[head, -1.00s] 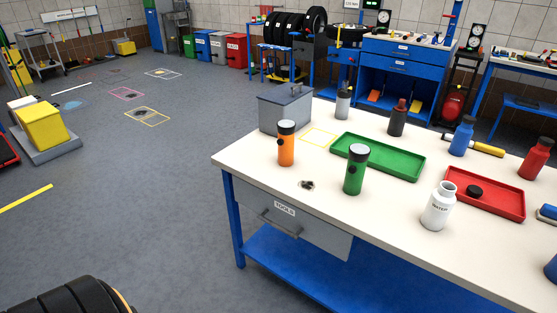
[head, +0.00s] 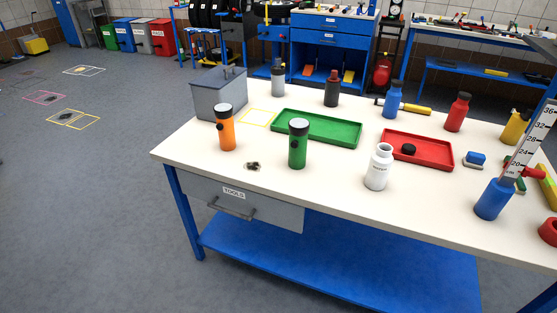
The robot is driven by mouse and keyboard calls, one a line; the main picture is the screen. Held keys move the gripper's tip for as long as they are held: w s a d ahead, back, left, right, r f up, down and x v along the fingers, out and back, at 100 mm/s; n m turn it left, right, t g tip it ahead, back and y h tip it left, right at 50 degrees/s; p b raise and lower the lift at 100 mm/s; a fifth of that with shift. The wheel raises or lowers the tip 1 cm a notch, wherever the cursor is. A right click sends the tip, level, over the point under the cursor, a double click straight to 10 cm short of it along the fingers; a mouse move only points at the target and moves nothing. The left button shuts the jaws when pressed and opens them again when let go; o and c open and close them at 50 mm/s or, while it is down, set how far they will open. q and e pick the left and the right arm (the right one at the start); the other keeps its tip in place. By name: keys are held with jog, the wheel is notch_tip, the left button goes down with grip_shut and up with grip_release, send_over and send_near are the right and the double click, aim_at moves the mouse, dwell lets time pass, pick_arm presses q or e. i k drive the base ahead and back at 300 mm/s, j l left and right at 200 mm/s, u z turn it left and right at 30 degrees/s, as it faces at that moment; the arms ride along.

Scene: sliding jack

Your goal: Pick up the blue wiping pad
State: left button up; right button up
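A small blue pad (head: 475,159) with a pale underside, which looks like the wiping pad, lies on the white top of the workbench (head: 335,200). It is just right of the red tray (head: 444,164) and behind the blue container (head: 492,199) at the right. Nothing covers it. Neither of my grippers shows in the head view.
A white bottle (head: 379,167), green flashlight (head: 298,144) and orange flashlight (head: 225,127) stand on the bench. The green tray (head: 350,142) lies behind them. A red bottle (head: 457,112) and yellow bottle (head: 515,127) stand behind the pad. The bench's front middle is clear.

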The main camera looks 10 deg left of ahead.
aim_at(475, 160)
jog(key=l+z, duration=0.1)
jog(key=z, duration=0.8)
